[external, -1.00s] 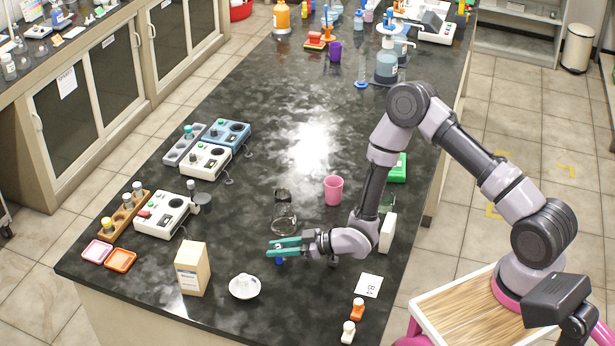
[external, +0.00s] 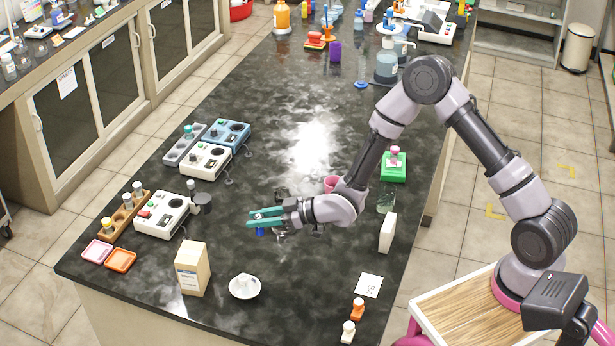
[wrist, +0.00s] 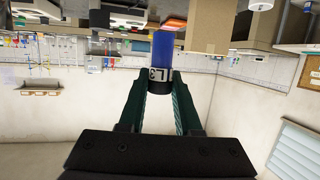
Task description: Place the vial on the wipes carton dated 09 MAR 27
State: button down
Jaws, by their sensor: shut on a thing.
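The vial (wrist: 162,55) is blue with a black end and a white label. It sits between the tips of my gripper (wrist: 160,88), which is shut on it. A tan carton with a white label (external: 192,268) stands upright at the near left of the bench, below and left of my gripper. A white box (external: 388,232) stands right of my gripper. No date is readable on either.
A white dish (external: 244,286) lies right of the tan carton. White instruments (external: 165,216), a vial rack (external: 125,217) and small trays (external: 121,260) line the left side. A pink cup (external: 331,183) is partly behind my arm. The bench centre is clear.

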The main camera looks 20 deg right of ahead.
jog(key=w+a+r, duration=0.1)
jog(key=a+r, duration=0.5)
jog(key=a, duration=0.6)
notch_tip(320, 180, up, 4)
jog(key=n+g, duration=0.1)
jog(key=g, duration=0.1)
send_over(189, 252)
jog(key=shift+y, duration=0.4)
notch_tip(189, 252, down, 9)
jog(key=shift+s+r, duration=0.15)
jog(key=c, duration=0.6)
grip_release()
jog(key=v, duration=1.2)
jog(key=shift+s, duration=0.15)
